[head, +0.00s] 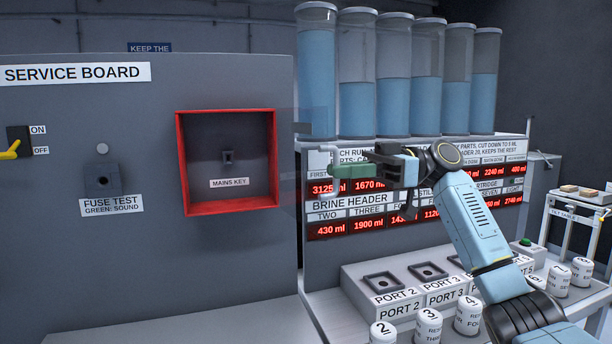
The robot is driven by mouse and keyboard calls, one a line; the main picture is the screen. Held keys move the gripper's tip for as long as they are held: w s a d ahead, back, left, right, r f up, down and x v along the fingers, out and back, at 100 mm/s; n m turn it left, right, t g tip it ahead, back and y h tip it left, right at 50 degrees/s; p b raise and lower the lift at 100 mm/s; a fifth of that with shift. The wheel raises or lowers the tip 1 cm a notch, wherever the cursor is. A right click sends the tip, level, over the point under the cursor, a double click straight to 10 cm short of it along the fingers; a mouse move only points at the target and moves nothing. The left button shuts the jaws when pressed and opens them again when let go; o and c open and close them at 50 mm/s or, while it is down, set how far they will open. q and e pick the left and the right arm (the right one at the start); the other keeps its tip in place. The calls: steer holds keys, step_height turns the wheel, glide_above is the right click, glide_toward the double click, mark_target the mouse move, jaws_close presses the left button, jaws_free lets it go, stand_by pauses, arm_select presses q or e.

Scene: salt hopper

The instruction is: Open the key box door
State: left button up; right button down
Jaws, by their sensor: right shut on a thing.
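The key box (180,165) is a red-framed recess in the grey service board, with a "MAINS KEY" label (229,183) and a small dark fitting (228,157) inside. Its clear door (312,125) is faint and stands swung out past the box's right edge, leaving the front of the recess uncovered. My right gripper (350,172) is to the right of the box, in front of the red displays. It is shut on what looks like the door's pale handle (334,196); the exact grip is small and hard to make out. My left gripper is not in view.
Tall cylinders (357,85) of blue liquid stand behind the displays. Port blocks (395,285) and several numbered white canisters (383,332) are on the bench below my right arm. A fuse test unit (102,180) and an ON/OFF switch (12,150) are at the left.

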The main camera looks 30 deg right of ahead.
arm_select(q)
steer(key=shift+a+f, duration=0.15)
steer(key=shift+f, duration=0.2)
arm_select(e)
steer(key=shift+w+d+f, duration=0.2)
steer(key=shift+w+d, duration=0.05)
steer(key=shift+d, duration=0.15)
steer(key=shift+w+d+f, duration=0.15)
steer(key=shift+w+d, duration=0.05)
steer(key=shift+d, duration=0.2)
steer(key=shift+f, duration=0.1)
steer(key=c, duration=1.8)
jaws_free()
steer(key=shift+w+a, duration=0.1)
steer(key=o, duration=0.3)
steer(key=shift+w+a+f, duration=0.1)
steer(key=shift+w+f, duration=0.1)
steer(key=shift+w, duration=0.2)
steer(key=shift+s+r, duration=0.1)
steer(key=shift+s, duration=0.1)
steer(key=shift+d, duration=0.2)
arm_select(q)
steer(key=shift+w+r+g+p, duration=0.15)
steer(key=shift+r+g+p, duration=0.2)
steer(key=shift+p, duration=0.7)
arm_select(e)
steer(key=v, duration=1.3)
steer(key=shift+s+d, duration=0.15)
steer(key=shift+d, duration=0.15)
